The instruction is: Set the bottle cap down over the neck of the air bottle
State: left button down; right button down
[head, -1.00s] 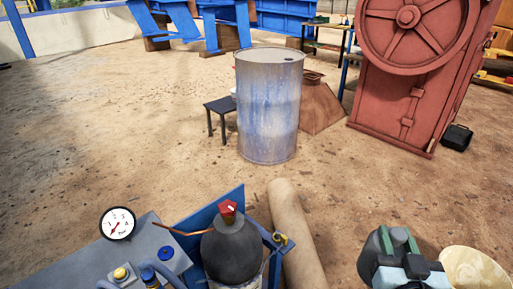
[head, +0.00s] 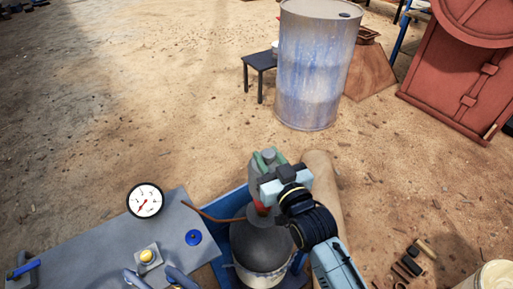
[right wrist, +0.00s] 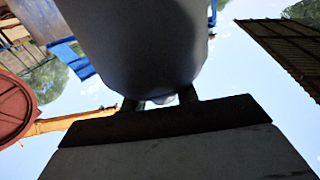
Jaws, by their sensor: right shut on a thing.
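The air bottle (head: 258,248) is dark grey with a rounded shoulder and stands upright at the bottom of the head view. Its red valve (head: 263,206) shows at the neck, partly covered by my right gripper. My right gripper (head: 267,158) is shut on the grey-green bottle cap (head: 256,177), its green fingers on the cap's sides. The cap appears just above the valve in the picture; its height and exact alignment over the neck cannot be told. In the right wrist view the cap (right wrist: 140,45) looms large beyond the fingers (right wrist: 160,101).
A grey bench with a pressure gauge (head: 145,201), a blue knob (head: 193,238) and a copper pipe (head: 210,214) lies left of the bottle. A blue panel (head: 232,202) stands behind it. A blue-white drum (head: 314,75) stands farther back on open ground.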

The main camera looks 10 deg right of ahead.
jog(key=shift+w+a, duration=0.1)
jog(key=shift+a, duration=0.3)
pick_arm(q)
jog(key=shift+s+d, duration=0.8)
jog(key=shift+d, duration=0.3)
jog(key=shift+a, duration=0.1)
